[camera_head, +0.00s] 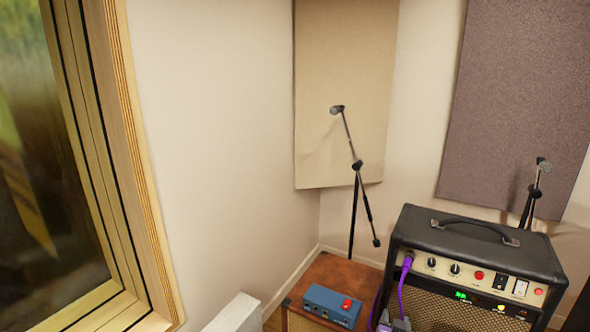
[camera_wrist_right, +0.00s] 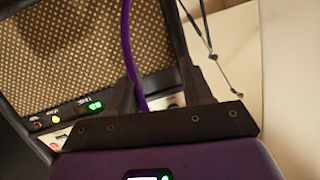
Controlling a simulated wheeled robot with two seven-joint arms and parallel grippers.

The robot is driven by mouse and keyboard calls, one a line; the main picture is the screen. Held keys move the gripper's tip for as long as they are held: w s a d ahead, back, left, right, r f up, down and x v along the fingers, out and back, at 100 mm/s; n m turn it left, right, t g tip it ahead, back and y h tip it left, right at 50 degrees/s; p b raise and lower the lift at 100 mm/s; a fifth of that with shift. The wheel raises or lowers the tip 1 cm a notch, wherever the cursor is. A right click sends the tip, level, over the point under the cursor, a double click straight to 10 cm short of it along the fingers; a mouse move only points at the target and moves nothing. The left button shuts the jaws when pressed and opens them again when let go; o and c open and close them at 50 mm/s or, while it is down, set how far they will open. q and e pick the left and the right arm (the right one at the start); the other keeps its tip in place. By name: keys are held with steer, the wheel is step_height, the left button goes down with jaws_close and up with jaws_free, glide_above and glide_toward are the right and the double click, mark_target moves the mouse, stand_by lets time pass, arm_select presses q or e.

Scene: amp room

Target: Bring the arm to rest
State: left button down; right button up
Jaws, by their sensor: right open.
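My right gripper (camera_head: 396,323) shows only in part at the bottom edge of the head view, in front of the amplifier (camera_head: 478,248). In the right wrist view the right gripper (camera_wrist_right: 158,78) has its two dark fingers apart. A purple cable (camera_wrist_right: 128,50) runs through the picture between the fingers; I cannot tell whether it touches them. In the head view the purple cable (camera_head: 401,290) is plugged into the left end of the amplifier's panel and hangs down towards the gripper. My left gripper does not show.
A wood-framed window (camera_head: 133,130) is at left.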

steer(key=s+a+f+n+g+y+p, duration=0.1)
steer(key=s+a+f+g+y, duration=0.25)
steer(key=s+a+f, duration=0.45)
steer(key=s+a+f+n+g+y+p, duration=0.1)
steer(key=s+a+f+n+g+y, duration=0.2)
steer(key=s+f, duration=0.6)
steer(key=s+a+f+g+y+p, duration=0.1)
steer(key=s+a+f+g, duration=0.2)
steer(key=s, duration=0.4)
steer(key=s+a+f+g+y+p, duration=0.1)
steer(key=s+a+f+g+y, duration=0.1)
steer(key=s+a, duration=0.3)
steer(key=s+f+g, duration=0.1)
steer(key=s, duration=0.2)
steer(key=shift+s+a+f+m, duration=0.15)
steer(key=shift+a+f+m, duration=0.05)
steer(key=shift+f+m, duration=0.1)
steer(key=shift+g, duration=0.25)
